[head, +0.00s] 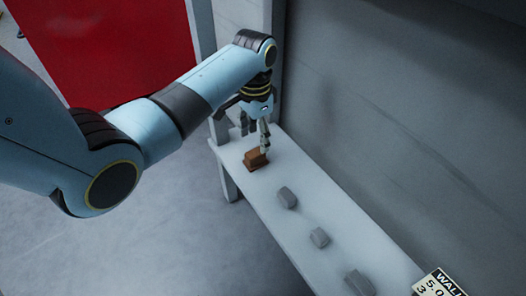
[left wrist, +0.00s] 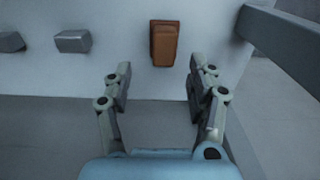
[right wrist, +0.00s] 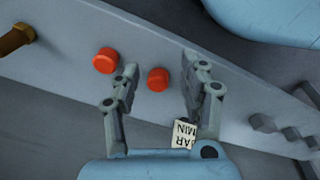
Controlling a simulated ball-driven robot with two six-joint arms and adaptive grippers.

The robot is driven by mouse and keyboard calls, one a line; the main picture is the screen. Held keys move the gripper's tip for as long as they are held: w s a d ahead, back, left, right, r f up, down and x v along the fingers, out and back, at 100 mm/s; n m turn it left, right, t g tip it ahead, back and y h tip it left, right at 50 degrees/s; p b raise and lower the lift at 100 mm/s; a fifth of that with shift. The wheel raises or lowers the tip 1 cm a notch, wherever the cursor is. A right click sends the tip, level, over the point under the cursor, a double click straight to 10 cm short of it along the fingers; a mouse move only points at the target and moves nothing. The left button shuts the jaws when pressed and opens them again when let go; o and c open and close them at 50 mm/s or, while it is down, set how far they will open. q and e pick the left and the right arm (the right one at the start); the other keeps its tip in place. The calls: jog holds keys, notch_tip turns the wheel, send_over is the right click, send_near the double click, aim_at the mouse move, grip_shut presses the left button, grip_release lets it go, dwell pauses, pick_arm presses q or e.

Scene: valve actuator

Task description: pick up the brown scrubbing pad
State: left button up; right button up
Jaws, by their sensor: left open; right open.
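The brown scrubbing pad (head: 255,160) lies at the far left end of a pale bench (head: 276,225) in the head view. My left gripper (head: 256,138) is open and hangs over that end of the bench, close above the pad. In the left wrist view the pad (left wrist: 165,43) sits beyond the gap between the open fingertips (left wrist: 159,78), a little right of centre, with nothing between the fingers. My right gripper (right wrist: 160,75) is open in the right wrist view and is outside the head view.
Several grey blocks (head: 319,237) lie in a row along the bench. A wall (head: 400,130) rises behind it, and a printed sign (head: 437,284) is at the near end. Red knobs (right wrist: 105,60) and a brass fitting (right wrist: 15,39) are near my right gripper. The floor before the bench is clear.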

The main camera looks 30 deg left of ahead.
aim_at(255, 152)
pick_arm(q)
notch_tip(255, 152, down, 3)
jog(key=shift+r+b, duration=0.1)
jog(key=shift+b, duration=0.45)
pick_arm(e)
jog(key=shift+w+a+r+t, duration=0.3)
jog(key=shift+w+a+r, duration=0.1)
jog(key=shift+w+r, duration=0.3)
pick_arm(q)
jog(key=f+b, duration=0.2)
jog(key=f, duration=0.1)
jog(key=f+b, duration=0.1)
jog(key=shift+a+f+b, duration=0.3)
jog(key=shift+f, duration=0.05)
grip_shut()
pick_arm(e)
jog(key=shift+t+y, duration=0.3)
jog(key=shift+t, duration=0.4)
jog(key=r, duration=0.1)
jog(key=w+a+r, duration=0.1)
jog(key=r, duration=0.1)
jog(key=w+r, duration=0.1)
jog(key=r, duration=0.1)
jog(key=shift+w+a, duration=0.2)
jog(key=shift+a, duration=0.15)
